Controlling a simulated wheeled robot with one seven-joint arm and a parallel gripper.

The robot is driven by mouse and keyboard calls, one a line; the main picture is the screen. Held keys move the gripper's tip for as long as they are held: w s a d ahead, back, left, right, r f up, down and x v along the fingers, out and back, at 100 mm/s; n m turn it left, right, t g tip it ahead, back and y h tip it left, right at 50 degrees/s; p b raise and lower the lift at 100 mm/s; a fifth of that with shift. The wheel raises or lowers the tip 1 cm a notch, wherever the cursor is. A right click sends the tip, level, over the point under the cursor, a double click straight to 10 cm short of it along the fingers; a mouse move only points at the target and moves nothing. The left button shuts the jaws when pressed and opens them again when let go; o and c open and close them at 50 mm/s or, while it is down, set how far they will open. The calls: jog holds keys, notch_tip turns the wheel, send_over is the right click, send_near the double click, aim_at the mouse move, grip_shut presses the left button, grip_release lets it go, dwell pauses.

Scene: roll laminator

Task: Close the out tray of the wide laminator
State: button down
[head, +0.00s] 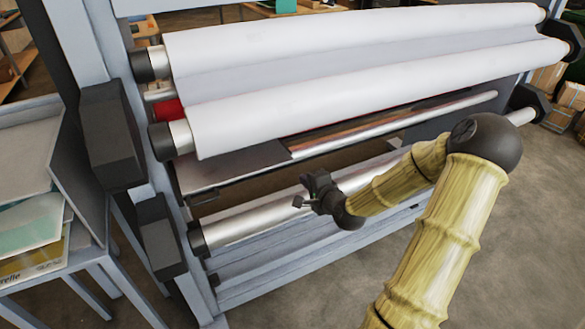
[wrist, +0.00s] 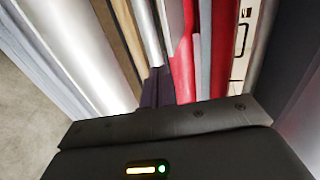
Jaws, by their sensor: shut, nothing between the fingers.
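The wide laminator (head: 110,140) fills the middle of the head view, with two large white rolls across its top. A flat grey panel, seemingly the out tray (head: 235,168), sticks out below the white rolls, with a thin front edge. It appears to be out, but its exact angle is hard to tell. My gripper (head: 303,197) is shut and empty, in front of the laminator and just below the panel's level, above the lower silver roller (head: 250,222). I cannot tell whether it touches anything. In the wrist view the dark fingers (wrist: 156,88) point towards silver and red rollers.
A side table with a grey rack of sheets (head: 30,235) stands at the left. Cardboard boxes (head: 570,95) stand at the far right. A silver bar (head: 400,125) runs across the laminator above my forearm. The floor at the right is clear.

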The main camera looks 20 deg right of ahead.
aim_at(286, 160)
jog(key=r+p+x, duration=0.1)
jog(key=x, duration=0.7)
jog(key=shift+w, duration=0.55)
jog(key=shift+w, duration=0.25)
jog(key=w, duration=0.3)
jog(key=shift+w+a, duration=0.2)
jog(key=shift+w, duration=0.05)
jog(key=shift+d+r, duration=0.1)
jog(key=shift+d, duration=0.05)
jog(key=shift+s, duration=0.1)
jog(key=shift+s, duration=0.15)
jog(key=f+v, duration=0.1)
jog(key=v, duration=1.2)
jog(key=shift+s+a+b, duration=0.3)
jog(key=shift+s+b, duration=0.1)
